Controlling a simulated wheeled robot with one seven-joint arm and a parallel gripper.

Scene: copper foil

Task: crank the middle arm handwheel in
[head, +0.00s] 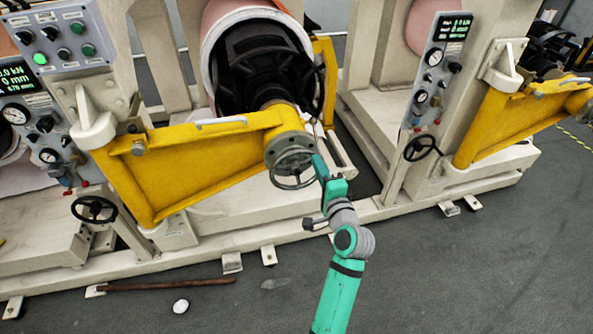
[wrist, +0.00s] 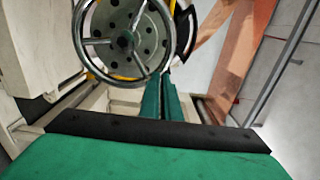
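The middle arm handwheel (head: 290,187) is a spoked metal wheel at the right end of the middle yellow arm (head: 190,172), in front of a round flange. In the wrist view the handwheel (wrist: 124,40) fills the upper left, facing me. My gripper (head: 317,160) is at the right side of the wheel. In the wrist view its two green fingers (wrist: 165,78) are close together, with only a narrow gap, and their tips are at the wheel's lower right rim. I cannot tell whether the tips touch the rim. No crank handle shows clearly.
Black handwheels (head: 94,209) (head: 422,148) sit on the pale machine frames to left and right. A control panel (head: 440,65) stands at right. A brown rod (head: 165,285) and a white disc (head: 181,306) lie on the floor. The right floor is clear.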

